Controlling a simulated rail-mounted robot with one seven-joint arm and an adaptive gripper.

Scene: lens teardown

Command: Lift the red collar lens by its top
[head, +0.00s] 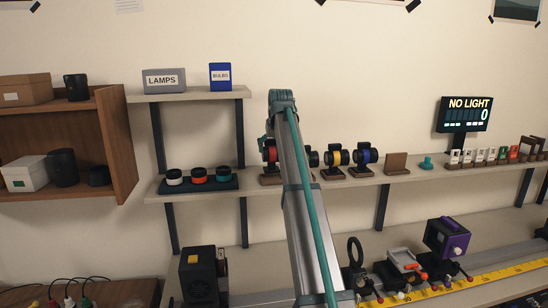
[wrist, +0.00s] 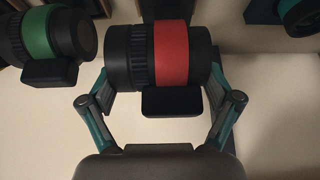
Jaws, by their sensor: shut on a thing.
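The red collar lens (wrist: 172,45) is a black barrel with a wide red band, lying sideways in the wrist view. My gripper (wrist: 161,80) is shut on it, with one finger at each end of the barrel. A small black block (wrist: 172,103) sits against the barrel between the fingers. In the head view the red lens (head: 269,152) shows just left of my arm, over a brown stand (head: 270,180) on the shelf; my arm hides part of it. I cannot tell whether the lens touches the stand.
A green-banded lens (wrist: 40,35) is close on the left in the wrist view. On the shelf, a yellow-banded lens (head: 337,158) and a blue-banded lens (head: 364,156) stand right of my arm. A dark tray (head: 199,185) with three small caps is to the left.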

